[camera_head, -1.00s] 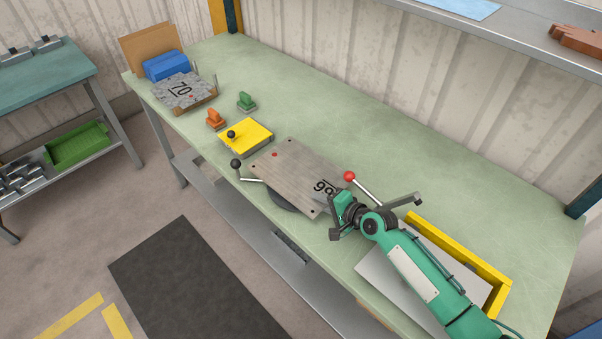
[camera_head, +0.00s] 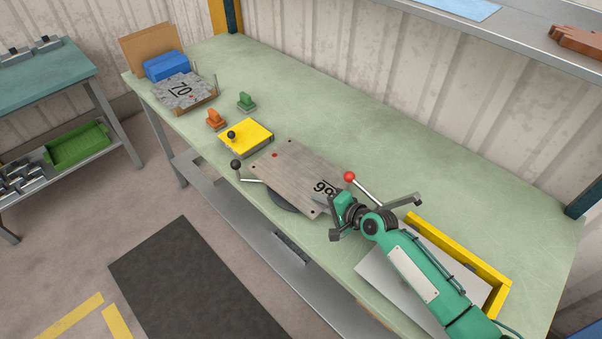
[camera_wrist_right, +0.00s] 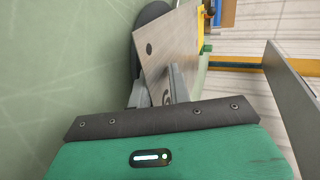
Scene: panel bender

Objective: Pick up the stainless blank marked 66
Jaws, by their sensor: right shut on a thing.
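The stainless blank (camera_head: 290,168) is a brushed grey plate with dark corner holes and a red dot. Its number reads upside down in the head view and is partly covered by my gripper. My right gripper (camera_head: 338,202) is shut on the plate's near right edge, by the number. In the right wrist view the fingers (camera_wrist_right: 157,86) straddle the edge of the blank (camera_wrist_right: 172,42). My left gripper is not in view.
A red-knobbed lever (camera_head: 350,177) stands close beside my gripper, and a black-knobbed lever (camera_head: 236,164) is at the plate's left. The bench's back is clear.

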